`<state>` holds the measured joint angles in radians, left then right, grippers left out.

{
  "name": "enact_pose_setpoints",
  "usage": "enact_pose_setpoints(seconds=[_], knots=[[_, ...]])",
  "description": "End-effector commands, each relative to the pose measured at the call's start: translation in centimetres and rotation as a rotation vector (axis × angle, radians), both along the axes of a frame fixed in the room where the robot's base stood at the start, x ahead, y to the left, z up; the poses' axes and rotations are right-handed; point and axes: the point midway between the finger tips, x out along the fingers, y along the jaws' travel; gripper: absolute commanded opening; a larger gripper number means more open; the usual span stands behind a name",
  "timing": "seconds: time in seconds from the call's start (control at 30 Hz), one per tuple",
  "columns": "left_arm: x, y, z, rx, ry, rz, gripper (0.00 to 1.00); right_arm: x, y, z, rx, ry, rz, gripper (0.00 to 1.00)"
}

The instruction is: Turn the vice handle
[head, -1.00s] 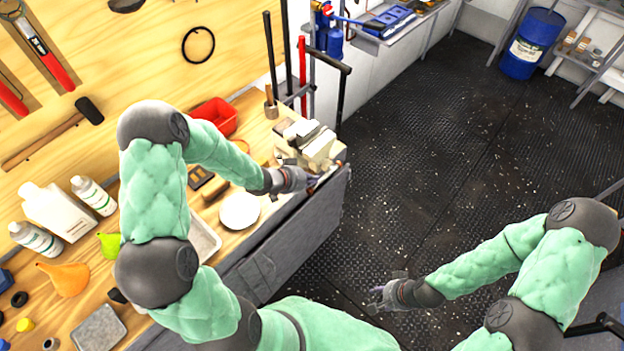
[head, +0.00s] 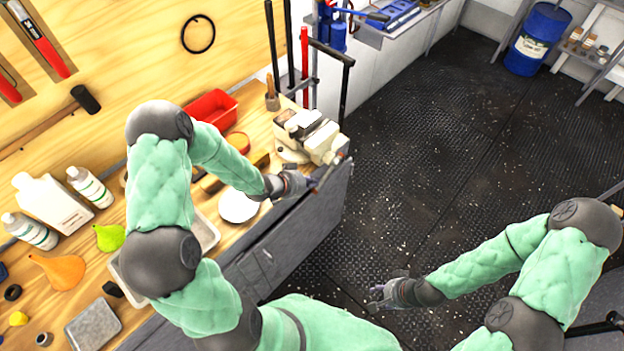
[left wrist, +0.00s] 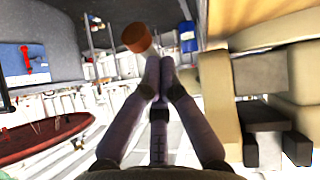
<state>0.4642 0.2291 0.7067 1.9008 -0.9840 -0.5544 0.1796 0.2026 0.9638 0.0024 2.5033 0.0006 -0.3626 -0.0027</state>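The cream vice (head: 318,140) stands on the corner of the wooden bench. Its reddish-brown handle (head: 333,166) slants down at the front of the jaw, out past the bench edge. My left gripper (head: 312,183) is right at the handle's lower part. In the left wrist view its fingers (left wrist: 159,65) come together at the tips, and the handle's red-brown end (left wrist: 136,37) shows just beyond them. I see no clear piece of the handle between the fingertips. The vice body (left wrist: 275,75) fills the right of that view. My right gripper (head: 376,294) is over the floor, far from the vice.
A white round dish (head: 238,206), a red bin (head: 212,107) and a wooden-handled brush (head: 271,98) are on the bench near the vice. Black and red upright bars stand behind it. The dark deck to the right of the bench is clear.

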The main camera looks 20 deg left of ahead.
Motion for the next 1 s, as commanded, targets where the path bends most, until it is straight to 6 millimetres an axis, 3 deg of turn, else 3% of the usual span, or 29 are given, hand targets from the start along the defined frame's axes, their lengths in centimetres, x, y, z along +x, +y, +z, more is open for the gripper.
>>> enact_pose_setpoints(seconds=[0.73,1.0], knots=[[0.1,-0.1,-0.9,-0.001,0.002,-0.001,0.0,0.0,0.0,-0.4,0.0,0.0,0.0,0.4],[0.5,-0.5,0.4,0.0,0.001,-0.002,0.0,0.0,0.0,0.7,0.0,0.0,0.0,0.4]])
